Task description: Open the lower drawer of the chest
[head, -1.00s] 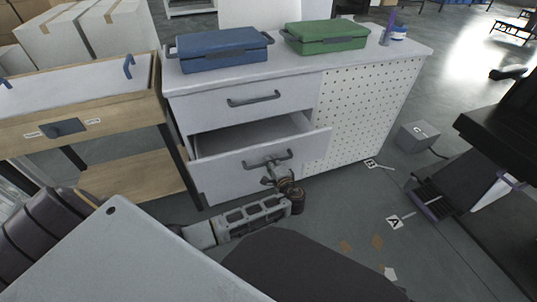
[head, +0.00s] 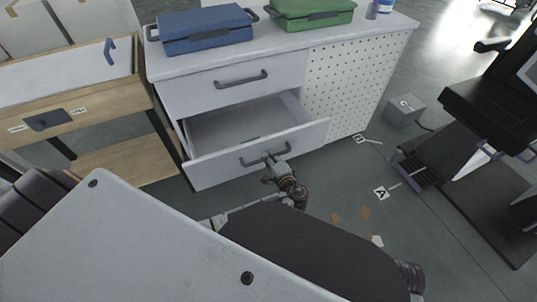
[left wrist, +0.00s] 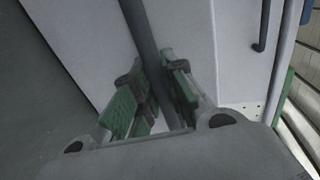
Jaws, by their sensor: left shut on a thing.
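The white chest (head: 165,95) has two drawers. The upper drawer (head: 205,95) is shut, with a dark bar handle (head: 241,79). The lower drawer (head: 215,168) stands well out, and its inside shows, with a small dark thing on its floor. My left gripper (head: 276,164) is at the right part of the lower drawer's handle (head: 250,161). In the left wrist view, the green-padded fingers of my left gripper (left wrist: 157,92) are shut around the dark handle bar (left wrist: 143,35). My right gripper does not show.
A blue case (head: 205,30) and a green case (head: 308,14) stand on the chest. A wooden bench (head: 100,105) is at the left. A small grey box (head: 404,108) and floor markers lie at the right. The floor before the pegboard side (head: 350,85) is mostly clear.

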